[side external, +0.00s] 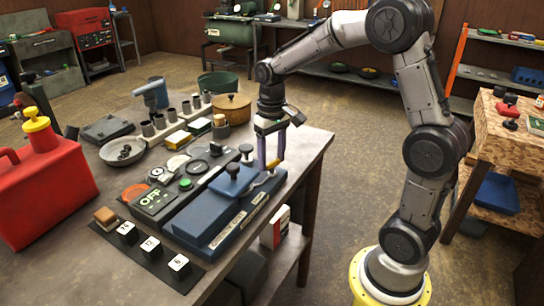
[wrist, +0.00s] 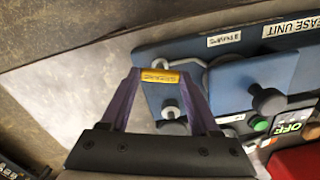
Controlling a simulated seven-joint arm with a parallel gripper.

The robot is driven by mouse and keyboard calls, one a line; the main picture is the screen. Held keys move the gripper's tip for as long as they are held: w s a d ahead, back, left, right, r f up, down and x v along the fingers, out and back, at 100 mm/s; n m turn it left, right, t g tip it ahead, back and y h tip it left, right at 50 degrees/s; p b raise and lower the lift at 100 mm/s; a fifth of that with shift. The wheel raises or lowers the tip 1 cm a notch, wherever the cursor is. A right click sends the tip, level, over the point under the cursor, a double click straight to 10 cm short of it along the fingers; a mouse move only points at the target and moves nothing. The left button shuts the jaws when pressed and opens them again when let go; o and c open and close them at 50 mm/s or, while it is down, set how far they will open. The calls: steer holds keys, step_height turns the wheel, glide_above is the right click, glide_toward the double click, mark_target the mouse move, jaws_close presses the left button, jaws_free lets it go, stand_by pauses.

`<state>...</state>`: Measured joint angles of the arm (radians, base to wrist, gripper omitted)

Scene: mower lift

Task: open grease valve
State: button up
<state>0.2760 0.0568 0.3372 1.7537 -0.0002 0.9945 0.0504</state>
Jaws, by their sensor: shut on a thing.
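The blue grease unit (side external: 225,215) lies along the table's near right edge. It also fills the right of the wrist view (wrist: 190,48), where its white "GREASE UNIT" label reads at the top right. My gripper (side external: 268,168) is over the unit's far end, with its purple fingers pointing down. In the wrist view the fingertips (wrist: 160,77) are at either side of a small yellow-labelled lever piece (wrist: 159,76), and my gripper is shut on it. The label's text is too small to read. A silver rounded fitting (wrist: 171,110) shows between the fingers.
A black knob (side external: 232,170) stands on the unit's raised block, close to my gripper. A dark panel with a green button and "OFF" (side external: 150,198) lies alongside. A red can (side external: 42,185) and numbered blocks (side external: 150,245) are nearer the front. The floor right of the table is clear.

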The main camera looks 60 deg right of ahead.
mark_target(272, 162)
steer(key=shift+n, duration=1.8)
steer(key=shift+r, duration=0.1)
steer(key=o, duration=1.4)
steer(key=shift+c, duration=0.2)
step_height(272, 162, up, 14)
